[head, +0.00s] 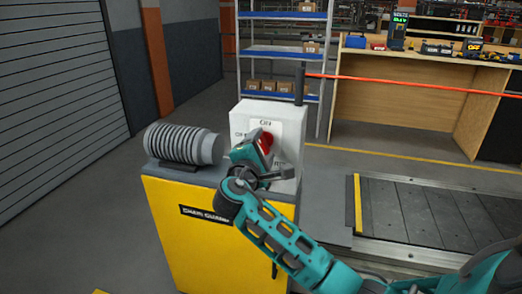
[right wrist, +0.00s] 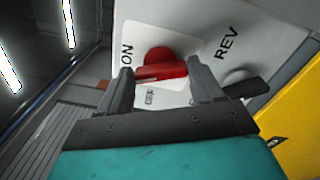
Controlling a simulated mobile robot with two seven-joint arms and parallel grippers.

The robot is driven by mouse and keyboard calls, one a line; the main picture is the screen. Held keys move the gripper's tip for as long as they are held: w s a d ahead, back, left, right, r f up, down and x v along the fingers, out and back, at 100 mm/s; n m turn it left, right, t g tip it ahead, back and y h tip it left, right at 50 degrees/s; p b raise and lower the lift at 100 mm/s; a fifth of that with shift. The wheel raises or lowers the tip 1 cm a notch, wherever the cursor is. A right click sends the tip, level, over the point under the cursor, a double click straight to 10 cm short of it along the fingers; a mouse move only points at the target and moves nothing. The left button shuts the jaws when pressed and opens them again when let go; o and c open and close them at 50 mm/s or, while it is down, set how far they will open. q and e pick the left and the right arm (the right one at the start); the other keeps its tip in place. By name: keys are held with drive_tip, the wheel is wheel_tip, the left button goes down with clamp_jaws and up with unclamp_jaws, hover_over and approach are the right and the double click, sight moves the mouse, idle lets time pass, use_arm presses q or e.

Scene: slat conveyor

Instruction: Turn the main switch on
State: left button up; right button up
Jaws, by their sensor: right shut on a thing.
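The main switch is a red rotary knob with a bar handle (right wrist: 160,72) on the white front of a control box (head: 252,112). In the head view the red knob (head: 266,140) shows just beyond my right gripper (head: 260,150). In the right wrist view my right gripper (right wrist: 162,80) has a finger at each end of the red bar and is shut on it. The word ON is beside the left finger and OFF is below the bar. I cannot tell exactly which mark the handle points to. My left gripper is not in view.
A second, black switch handle (right wrist: 246,88) near the REV mark sits close to the right finger. The box stands on a yellow cabinet (head: 190,245) beside a grey ribbed cylinder (head: 180,143). A slat conveyor (head: 425,215) lies to the right. An orange-red line (head: 420,84) crosses behind.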

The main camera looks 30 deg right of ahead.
drive_tip(key=m+b, duration=0.2)
drive_tip(key=m, duration=0.2)
drive_tip(key=shift+f, duration=0.2)
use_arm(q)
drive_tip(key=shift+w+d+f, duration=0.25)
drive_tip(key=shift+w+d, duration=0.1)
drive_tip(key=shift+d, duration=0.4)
use_arm(e)
drive_tip(key=shift+m, duration=0.4)
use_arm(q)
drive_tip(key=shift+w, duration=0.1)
use_arm(e)
drive_tip(key=shift+r, duration=0.1)
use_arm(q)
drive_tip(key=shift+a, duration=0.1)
use_arm(e)
drive_tip(key=o, duration=1.1)
drive_tip(key=shift+c, duration=0.2)
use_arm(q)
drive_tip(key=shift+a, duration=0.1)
use_arm(e)
drive_tip(key=v, duration=1.3)
